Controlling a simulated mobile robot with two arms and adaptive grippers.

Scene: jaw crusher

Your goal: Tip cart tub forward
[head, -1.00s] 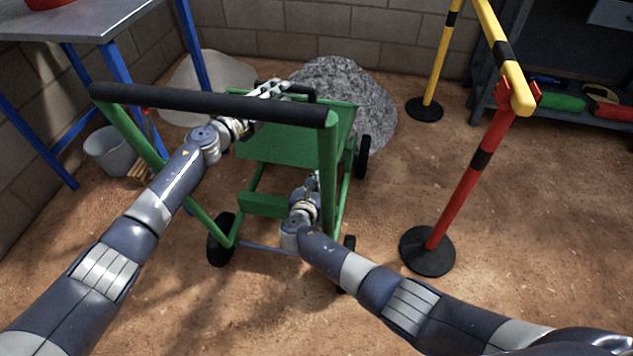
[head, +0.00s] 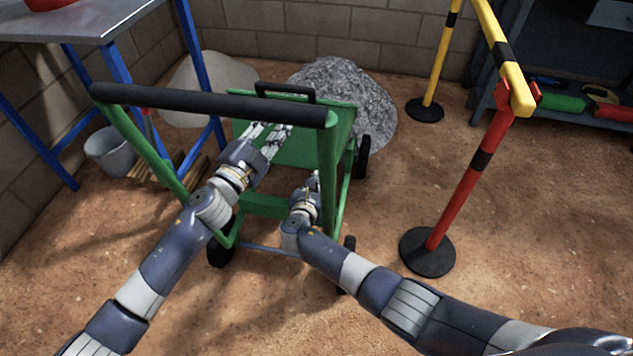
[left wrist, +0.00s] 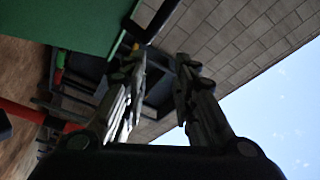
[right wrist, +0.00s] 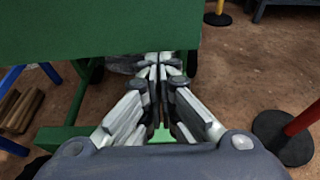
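The green cart tub (head: 312,145) sits on a green frame with black wheels, and a black handle (head: 285,88) stands at its far edge. The cart's black push bar (head: 210,103) crosses in front of it. My left gripper (head: 270,127) is over the near side of the tub, behind the push bar. In the left wrist view its fingers (left wrist: 158,75) are apart with nothing between them. My right gripper (head: 313,176) is low at the tub's near side. In the right wrist view its fingertips (right wrist: 158,60) meet below the green tub panel (right wrist: 110,25), with no held thing visible.
A grey gravel heap (head: 345,90) lies beyond the cart. A red post (head: 465,185) and a yellow post (head: 438,70) with a striped bar stand right. A blue-legged table (head: 75,25) and grey bucket (head: 108,150) are left. Ground between cart and red post is clear.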

